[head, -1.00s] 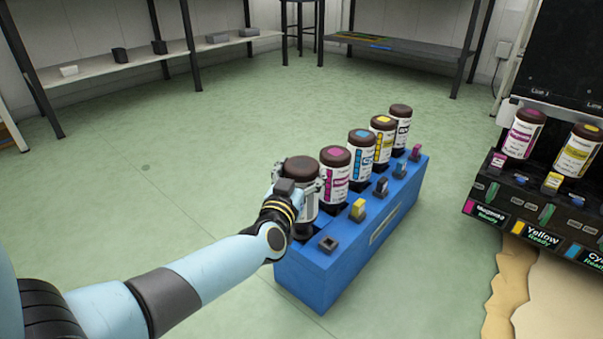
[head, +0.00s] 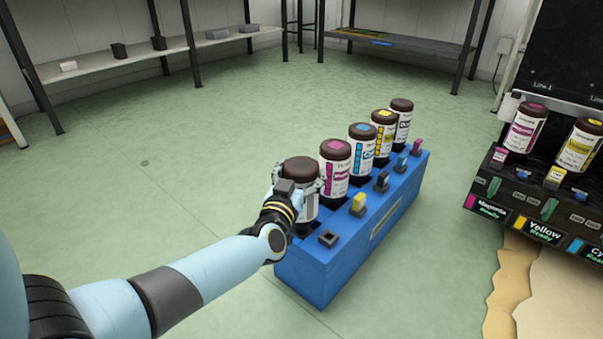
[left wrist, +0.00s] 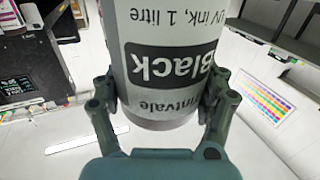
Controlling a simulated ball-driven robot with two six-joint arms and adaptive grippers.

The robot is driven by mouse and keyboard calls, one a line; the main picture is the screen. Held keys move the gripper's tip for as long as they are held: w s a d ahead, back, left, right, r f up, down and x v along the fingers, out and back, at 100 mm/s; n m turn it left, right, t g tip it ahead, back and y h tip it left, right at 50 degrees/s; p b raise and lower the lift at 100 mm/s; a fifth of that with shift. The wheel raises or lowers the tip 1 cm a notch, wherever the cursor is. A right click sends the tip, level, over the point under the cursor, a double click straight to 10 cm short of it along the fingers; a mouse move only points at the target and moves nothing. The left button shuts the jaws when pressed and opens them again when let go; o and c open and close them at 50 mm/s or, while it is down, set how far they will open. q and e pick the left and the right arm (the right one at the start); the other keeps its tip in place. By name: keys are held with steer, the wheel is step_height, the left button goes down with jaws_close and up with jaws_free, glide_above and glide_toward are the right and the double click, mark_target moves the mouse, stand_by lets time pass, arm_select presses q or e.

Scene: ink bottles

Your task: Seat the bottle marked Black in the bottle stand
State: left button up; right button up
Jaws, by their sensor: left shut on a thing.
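The bottle marked Black (head: 303,171) has a dark brown cap and a white label. It stands upright at the near end of the blue bottle stand (head: 330,265); its lower part is hidden by my gripper, so I cannot tell how deep it sits. My left gripper (head: 298,190) is shut around it. In the left wrist view the fingers (left wrist: 160,105) clasp the bottle (left wrist: 170,35) on both sides, and its label reads "Black" upside down. My right gripper is not in view.
The stand also holds a magenta bottle (head: 335,165), a cyan bottle (head: 362,148), a yellow bottle (head: 383,135) and another bottle (head: 401,115) at the far end. Small coloured blocks line its front ledge. A printer with bottles (head: 525,127) is at right. Floor left of the stand is clear.

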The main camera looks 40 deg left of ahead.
arm_select(q)
steer(key=shift+f, duration=0.3)
steer(key=o, duration=1.7)
